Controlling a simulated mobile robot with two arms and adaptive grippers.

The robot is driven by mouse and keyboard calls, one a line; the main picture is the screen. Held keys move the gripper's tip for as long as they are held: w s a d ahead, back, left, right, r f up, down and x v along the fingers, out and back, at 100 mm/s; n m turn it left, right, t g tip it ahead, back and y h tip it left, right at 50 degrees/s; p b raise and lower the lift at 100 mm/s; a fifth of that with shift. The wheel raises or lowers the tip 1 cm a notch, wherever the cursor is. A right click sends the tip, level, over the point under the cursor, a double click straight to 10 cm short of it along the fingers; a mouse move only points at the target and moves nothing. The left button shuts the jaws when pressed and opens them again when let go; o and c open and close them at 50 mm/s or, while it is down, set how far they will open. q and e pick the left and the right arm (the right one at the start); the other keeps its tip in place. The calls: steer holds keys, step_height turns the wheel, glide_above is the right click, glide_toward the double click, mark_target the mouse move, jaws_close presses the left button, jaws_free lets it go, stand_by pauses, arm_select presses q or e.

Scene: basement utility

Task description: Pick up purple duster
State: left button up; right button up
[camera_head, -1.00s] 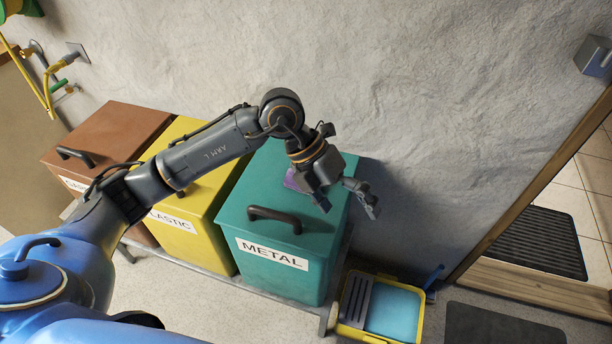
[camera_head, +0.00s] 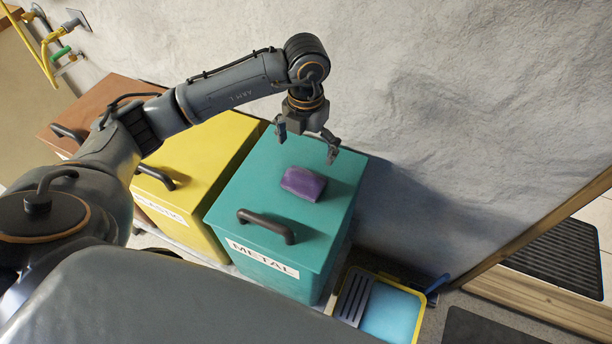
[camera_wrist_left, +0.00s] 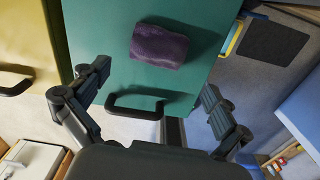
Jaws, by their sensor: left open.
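The purple duster (camera_head: 303,183) is a small rounded block lying on the lid of the teal METAL bin (camera_head: 262,178), behind its dark handle. In the left wrist view the duster (camera_wrist_left: 159,46) lies on the teal lid, beyond and between the spread fingers. My left gripper (camera_head: 307,146) is open and empty. It is over the far part of the lid, above and behind the duster, apart from it. Its two fingers (camera_wrist_left: 150,95) also show in the left wrist view. My right gripper is in neither view.
A yellow PLASTIC bin (camera_head: 205,160) and a brown bin (camera_head: 95,100) stand in a row left of the teal bin. A yellow mop bucket (camera_head: 425,300) stands on the floor at its right. The rough grey wall (camera_head: 440,130) is close behind.

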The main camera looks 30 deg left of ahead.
mark_target(304, 175)
arm_select(q)
step_height(304, 175, down, 4)
steer(key=shift+f, duration=0.25)
steer(key=f, duration=0.1)
steer(key=s+f+p, duration=0.1)
steer(key=f, duration=0.1)
steer(key=shift+p, duration=0.3)
steer(key=shift+w+f, duration=0.1)
steer(key=shift+f, duration=1)
steer(key=c, duration=1.3)
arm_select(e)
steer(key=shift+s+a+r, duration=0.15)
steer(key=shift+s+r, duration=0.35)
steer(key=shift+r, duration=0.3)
